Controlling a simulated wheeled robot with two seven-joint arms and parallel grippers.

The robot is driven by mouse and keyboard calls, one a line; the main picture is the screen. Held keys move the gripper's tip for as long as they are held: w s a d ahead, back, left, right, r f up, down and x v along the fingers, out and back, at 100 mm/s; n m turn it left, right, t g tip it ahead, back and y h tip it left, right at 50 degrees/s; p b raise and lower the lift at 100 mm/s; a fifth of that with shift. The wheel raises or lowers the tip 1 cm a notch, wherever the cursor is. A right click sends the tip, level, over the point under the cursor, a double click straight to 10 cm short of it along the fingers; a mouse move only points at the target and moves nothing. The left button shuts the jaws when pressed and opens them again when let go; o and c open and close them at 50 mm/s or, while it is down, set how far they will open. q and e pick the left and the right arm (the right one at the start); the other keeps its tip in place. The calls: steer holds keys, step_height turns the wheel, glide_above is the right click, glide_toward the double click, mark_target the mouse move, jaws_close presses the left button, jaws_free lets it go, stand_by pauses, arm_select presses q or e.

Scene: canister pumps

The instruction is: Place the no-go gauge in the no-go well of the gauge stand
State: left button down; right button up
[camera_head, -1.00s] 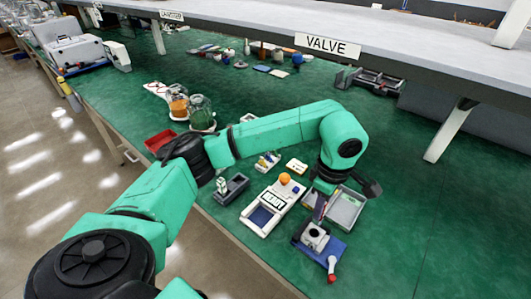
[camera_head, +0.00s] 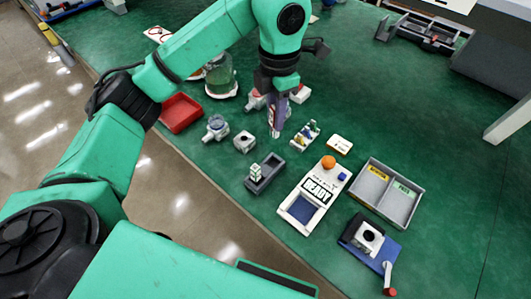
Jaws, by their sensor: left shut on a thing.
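My left gripper (camera_head: 276,130) points down over the bench, left of the small gauge stand (camera_head: 304,133). It is shut on a slim thing that I take to be the no-go gauge; the fingers hide most of it, and its marking cannot be read. The gauge stand is a small pale block with green and yellow parts in it. The gripper looks apart from the stand, and its height above the bench is hard to judge. Which well is the no-go well is too small to tell. My right gripper is not in view.
A red tray (camera_head: 180,113) and pump parts (camera_head: 216,127) lie left.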

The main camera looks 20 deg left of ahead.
mark_target(275, 135)
arm_select(q)
step_height(275, 135, down, 6)
steer(key=shift+s+d+f+b, duration=0.1)
steer(key=shift+s+f+b, duration=0.05)
steer(key=shift+f+b, duration=0.15)
step_height(275, 135, down, 9)
steer(key=shift+r+p, duration=0.1)
steer(key=shift+p, duration=0.65)
steer(key=shift+w+a+f, duration=0.2)
steer(key=c, duration=0.7)
jaws_free()
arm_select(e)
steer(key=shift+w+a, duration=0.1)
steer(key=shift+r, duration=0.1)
